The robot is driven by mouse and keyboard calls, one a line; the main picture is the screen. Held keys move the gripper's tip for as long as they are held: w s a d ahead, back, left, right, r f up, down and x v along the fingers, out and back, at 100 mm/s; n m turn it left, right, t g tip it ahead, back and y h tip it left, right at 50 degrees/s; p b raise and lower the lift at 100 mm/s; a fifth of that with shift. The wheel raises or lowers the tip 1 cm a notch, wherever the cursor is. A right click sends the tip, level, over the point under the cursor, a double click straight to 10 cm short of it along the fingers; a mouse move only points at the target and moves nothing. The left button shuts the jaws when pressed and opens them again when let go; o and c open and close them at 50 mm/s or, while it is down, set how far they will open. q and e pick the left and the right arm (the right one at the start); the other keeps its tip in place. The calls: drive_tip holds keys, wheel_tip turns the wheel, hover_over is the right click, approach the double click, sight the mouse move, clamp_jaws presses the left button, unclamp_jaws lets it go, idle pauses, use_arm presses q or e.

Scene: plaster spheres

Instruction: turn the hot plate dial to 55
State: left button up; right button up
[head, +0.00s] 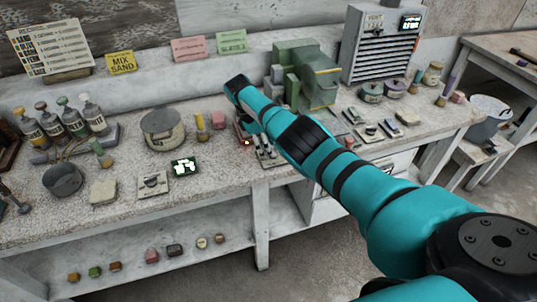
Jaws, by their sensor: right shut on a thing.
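My right arm reaches from the lower right across the bench. Its gripper (246,138) points down at the bench, left of the green machine, and is mostly hidden by my own wrist and forearm. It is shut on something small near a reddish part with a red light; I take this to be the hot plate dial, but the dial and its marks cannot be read. A separate panel with a knob (153,183) and a small lit display (185,167) stand at the bench front; the digits are too blurred to read. My left gripper is not in view.
A round lidded pot (163,130) and several bottles (58,118) stand to the left. A green machine (310,75) and a grey slatted cabinet (384,42) stand behind my arm. Small tools (390,129) lie to the right. Small blocks line the lower shelf (210,268).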

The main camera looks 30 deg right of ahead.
drive_tip(key=shift+d+m+b, duration=0.1)
drive_tip(key=shift+m+b, duration=0.6)
drive_tip(key=shift+b, duration=0.15)
drive_tip(key=shift+w, duration=0.1)
drive_tip(key=shift+r, duration=0.1)
drive_tip(key=o, duration=1.2)
drive_tip(key=shift+c, duration=0.2)
drive_tip(key=shift+y, duration=0.3)
wheel_tip(320, 180, up, 10)
